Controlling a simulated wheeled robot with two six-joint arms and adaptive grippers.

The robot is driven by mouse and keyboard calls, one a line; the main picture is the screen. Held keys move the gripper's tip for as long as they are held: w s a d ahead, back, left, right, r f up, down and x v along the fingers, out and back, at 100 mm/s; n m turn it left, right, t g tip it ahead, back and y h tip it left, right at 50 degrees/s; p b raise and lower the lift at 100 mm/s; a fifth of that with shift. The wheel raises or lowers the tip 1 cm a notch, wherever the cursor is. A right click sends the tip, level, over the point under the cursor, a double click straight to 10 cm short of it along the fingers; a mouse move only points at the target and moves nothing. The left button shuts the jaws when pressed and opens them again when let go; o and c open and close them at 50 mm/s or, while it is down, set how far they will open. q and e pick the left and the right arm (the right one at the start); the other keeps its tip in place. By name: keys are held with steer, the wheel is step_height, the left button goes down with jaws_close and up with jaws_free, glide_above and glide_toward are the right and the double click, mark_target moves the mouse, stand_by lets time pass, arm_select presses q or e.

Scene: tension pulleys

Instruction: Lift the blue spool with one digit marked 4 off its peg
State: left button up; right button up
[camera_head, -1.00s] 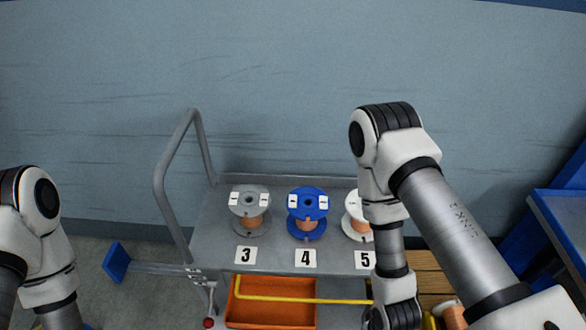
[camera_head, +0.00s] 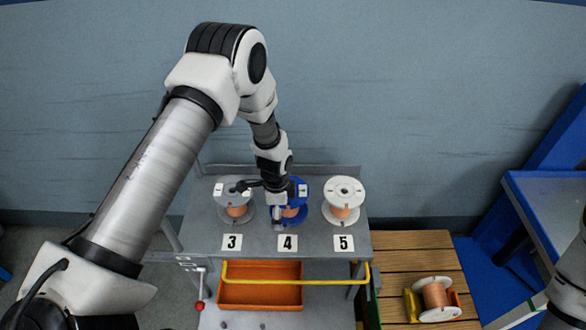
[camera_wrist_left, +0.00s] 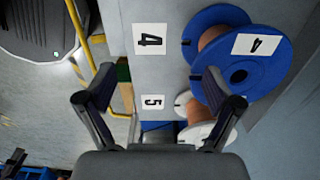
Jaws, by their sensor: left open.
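The blue spool (camera_head: 301,207) with copper wire stands on the cart behind the plate marked 4 (camera_head: 287,243). My left gripper (camera_head: 277,213) is at this spool and hides much of its front and left side. In the left wrist view the blue spool (camera_wrist_left: 268,68) is at the upper right, with a 4 on its label. There my left gripper (camera_wrist_left: 148,90) is open and its jaws are empty. Its right finger overlaps the spool's lower rim; I cannot tell if they touch. The peg is hidden. My right arm shows at the right edge, its gripper out of view.
A grey spool (camera_head: 226,211) stands left of the blue one, a white spool (camera_head: 343,191) right of it. An orange bin (camera_head: 260,294) and yellow bar lie below the cart top. Another spool (camera_head: 435,296) lies on wooden slats at the right.

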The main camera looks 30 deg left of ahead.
mark_target(289, 201)
arm_select(q)
steer(key=w+r+m, duration=0.1)
steer(key=w, duration=0.1)
steer(key=w+a+r+m, duration=0.1)
steer(key=w+r, duration=0.1)
steer(key=w+a+r+m, duration=0.1)
steer(key=w+r+m, duration=0.1)
steer(key=w, duration=0.1)
steer(key=shift+a+r, duration=0.1)
steer(key=shift+r, duration=0.1)
step_height(289, 201, down, 8)
steer(key=shift+r+p, duration=0.2)
steer(key=shift+p, duration=0.3)
steer(key=shift+s, duration=0.1)
steer(key=c, duration=1)
steer(key=shift+s+r, duration=0.1)
steer(key=shift+s, duration=0.15)
jaws_close()
